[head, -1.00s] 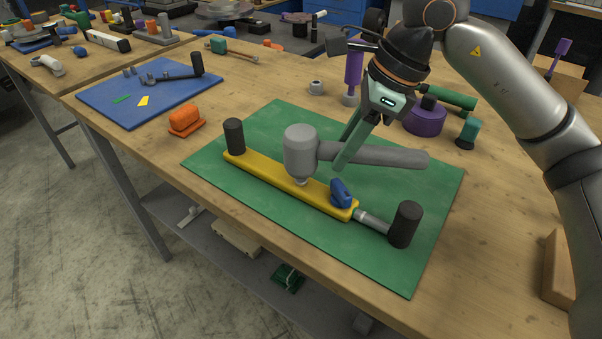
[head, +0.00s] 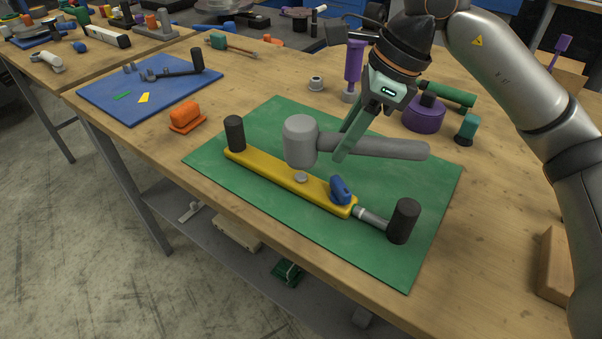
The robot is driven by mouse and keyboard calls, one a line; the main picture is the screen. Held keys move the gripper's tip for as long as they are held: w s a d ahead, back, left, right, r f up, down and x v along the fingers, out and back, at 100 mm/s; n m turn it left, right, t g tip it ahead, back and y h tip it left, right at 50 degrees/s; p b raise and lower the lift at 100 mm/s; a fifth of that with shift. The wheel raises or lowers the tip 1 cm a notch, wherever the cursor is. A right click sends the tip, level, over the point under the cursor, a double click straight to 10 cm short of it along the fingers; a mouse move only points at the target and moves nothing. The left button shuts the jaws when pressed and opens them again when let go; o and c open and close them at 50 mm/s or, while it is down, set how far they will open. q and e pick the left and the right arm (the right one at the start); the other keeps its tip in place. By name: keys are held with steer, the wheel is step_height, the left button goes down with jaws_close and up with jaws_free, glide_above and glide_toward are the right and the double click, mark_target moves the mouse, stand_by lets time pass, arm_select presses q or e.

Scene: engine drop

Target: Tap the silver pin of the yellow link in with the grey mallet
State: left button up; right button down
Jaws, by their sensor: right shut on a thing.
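The yellow link (head: 265,168) lies flat on the green mat (head: 222,190). A black upright cylinder (head: 235,133) stands at its left end, and a blue piece (head: 341,190) sits near its right end. The silver pin (head: 301,177) shows as a small round top at the middle of the link; how deep it sits is hard to tell. My right gripper (head: 346,146) is shut on the handle of the grey mallet (head: 301,142). The mallet's head hangs just above the pin, with a small gap between them. My left gripper is out of view.
A silver rod (head: 371,218) runs from the link's right end to another black cylinder (head: 404,221). An orange block (head: 185,115) and a blue mat (head: 150,88) lie to the left. Purple and green parts (head: 424,115) stand behind the gripper. The mat's front is clear.

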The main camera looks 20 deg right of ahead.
step_height(320, 180, down, 4)
steer(key=b, duration=0.2)
steer(key=shift+r+b, duration=0.2)
steer(key=shift+b, duration=0.15)
steer(key=shift+r+p, duration=1.05)
steer(key=shift+r, duration=0.15)
steer(key=shift+r, duration=0.1)
steer(key=shift+r+p, duration=0.65)
steer(key=shift+r, duration=0.05)
steer(key=shift+f, duration=0.1)
